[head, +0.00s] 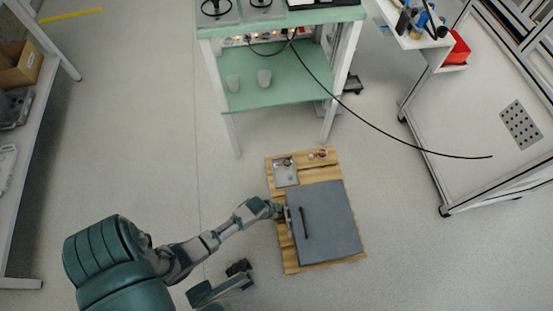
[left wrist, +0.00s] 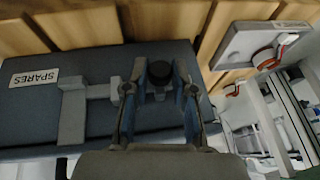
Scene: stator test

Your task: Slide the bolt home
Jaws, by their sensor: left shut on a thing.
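A dark grey box (head: 328,225) with a dark handle (head: 304,222) on its top lies on a wooden board. In the left wrist view its face (left wrist: 30,107) carries a "SPARES" label (left wrist: 34,77). A grey bolt bar (left wrist: 95,91) runs across this face by grey brackets (left wrist: 72,118). A black knob (left wrist: 159,72) is at the bar's right end. My left gripper (left wrist: 160,84) is shut on the knob, one finger either side. In the head view my left gripper (head: 276,209) is at the box's left side.
The wooden board (head: 292,258) also holds a grey plate (head: 285,171) with a small part on it, just beyond the box. A green-shelved bench (head: 270,85) stands behind. A white-framed enclosure (head: 475,130) is at the right. The floor around the board is mostly clear.

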